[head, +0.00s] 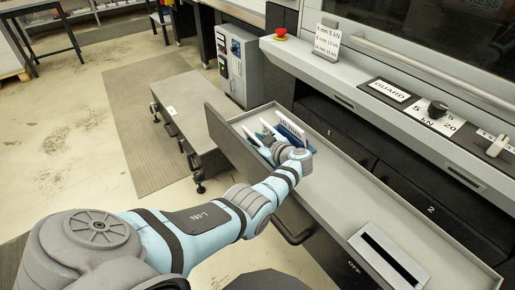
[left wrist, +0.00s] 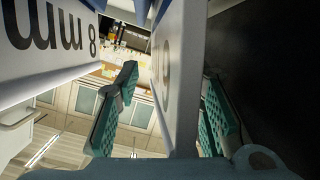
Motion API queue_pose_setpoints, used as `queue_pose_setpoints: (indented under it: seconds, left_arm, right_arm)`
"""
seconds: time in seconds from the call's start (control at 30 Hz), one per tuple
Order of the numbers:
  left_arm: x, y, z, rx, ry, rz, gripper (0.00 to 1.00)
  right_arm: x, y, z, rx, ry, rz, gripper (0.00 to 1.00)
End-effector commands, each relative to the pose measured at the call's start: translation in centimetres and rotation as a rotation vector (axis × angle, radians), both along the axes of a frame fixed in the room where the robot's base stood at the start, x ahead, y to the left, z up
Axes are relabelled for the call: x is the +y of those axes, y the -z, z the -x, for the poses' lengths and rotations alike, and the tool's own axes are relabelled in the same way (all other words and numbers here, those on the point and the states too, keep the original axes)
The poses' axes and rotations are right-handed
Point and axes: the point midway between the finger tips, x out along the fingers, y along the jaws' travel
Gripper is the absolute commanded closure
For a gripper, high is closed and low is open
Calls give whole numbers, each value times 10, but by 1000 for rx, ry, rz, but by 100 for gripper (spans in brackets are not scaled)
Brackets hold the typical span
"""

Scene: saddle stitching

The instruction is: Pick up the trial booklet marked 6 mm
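Several white-and-blue booklets (head: 290,128) stand on edge at the far end of an open drawer (head: 345,205). My left gripper (head: 272,150) reaches down among them, and its fingers are largely hidden in the head view. In the left wrist view, the open left gripper (left wrist: 165,115) has its teal-padded fingers on either side of a pale upright booklet (left wrist: 175,75). This booklet has a round mark, seen too edge-on to read surely. A gap shows between it and the left-hand finger. Another booklet marked 8 mm (left wrist: 45,45) stands to the left. My right gripper is out of view.
A slotted light-grey block (head: 388,255) lies at the drawer's near end; the drawer's middle is bare. A machine ledge with a red button (head: 281,34), a force sign (head: 327,40) and a guard panel (head: 390,89) runs behind. A low grey bench (head: 185,105) stands left.

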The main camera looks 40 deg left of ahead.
Motion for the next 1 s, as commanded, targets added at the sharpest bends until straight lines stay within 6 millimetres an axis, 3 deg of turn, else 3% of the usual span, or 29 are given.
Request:
queue_pose_setpoints:
  seconds: [0.1,0.3,0.33,1.0]
  left_arm:
    - [-1,-1,0,0,0,0,66]
    - [-1,-1,0,0,0,0,98]
    - [-1,-1,0,0,0,0,100]
    - [-1,-5,1,1,-2,0,100]
  right_arm:
    - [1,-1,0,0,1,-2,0]
    - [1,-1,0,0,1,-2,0]
    - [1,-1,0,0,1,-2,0]
    - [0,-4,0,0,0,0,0]
